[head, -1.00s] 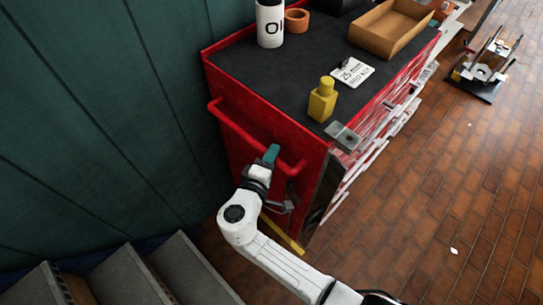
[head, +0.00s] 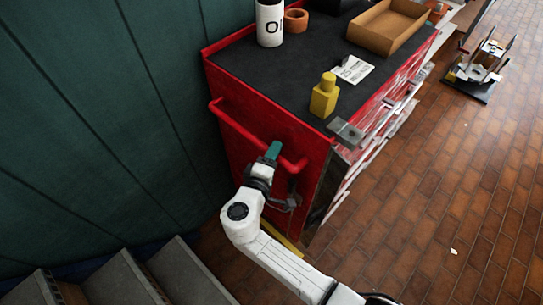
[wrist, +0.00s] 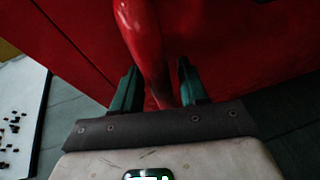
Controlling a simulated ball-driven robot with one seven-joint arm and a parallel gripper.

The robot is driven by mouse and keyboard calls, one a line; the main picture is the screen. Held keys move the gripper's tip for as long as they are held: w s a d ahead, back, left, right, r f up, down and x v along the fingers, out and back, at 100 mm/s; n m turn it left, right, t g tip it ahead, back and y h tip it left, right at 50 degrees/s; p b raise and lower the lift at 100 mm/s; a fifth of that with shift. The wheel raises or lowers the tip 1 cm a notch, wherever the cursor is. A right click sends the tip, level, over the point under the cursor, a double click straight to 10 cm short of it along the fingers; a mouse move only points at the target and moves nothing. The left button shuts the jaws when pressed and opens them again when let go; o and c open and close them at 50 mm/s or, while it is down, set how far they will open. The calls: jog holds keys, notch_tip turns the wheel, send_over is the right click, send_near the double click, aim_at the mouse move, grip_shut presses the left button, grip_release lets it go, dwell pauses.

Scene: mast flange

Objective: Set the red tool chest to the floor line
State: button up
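The red tool chest (head: 262,150) stands against the dark green wall, with a red bar handle (head: 232,122) on its near end. My gripper (head: 271,153) is at the right part of this handle. In the wrist view, the two teal fingers of my gripper (wrist: 160,85) sit close on either side of the red handle (wrist: 147,45), drawn in around it. The exact contact on the right finger is hard to see. A yellow floor line (head: 282,238) shows on the brick floor by the chest's near end, partly hidden by my arm.
Grey steps (head: 185,272) rise at lower left. A small cart (head: 480,70) stands at upper right. The brick floor between is mostly clear.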

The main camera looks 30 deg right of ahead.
jog(key=shift+o, duration=0.5)
jog(key=shift+a, duration=0.1)
jog(key=shift+s+a, duration=0.1)
jog(key=shift+a, duration=0.05)
jog(key=b+v, duration=0.1)
jog(key=v, duration=0.9)
jog(key=shift+s+a+b, duration=0.2)
jog(key=shift+b, duration=0.1)
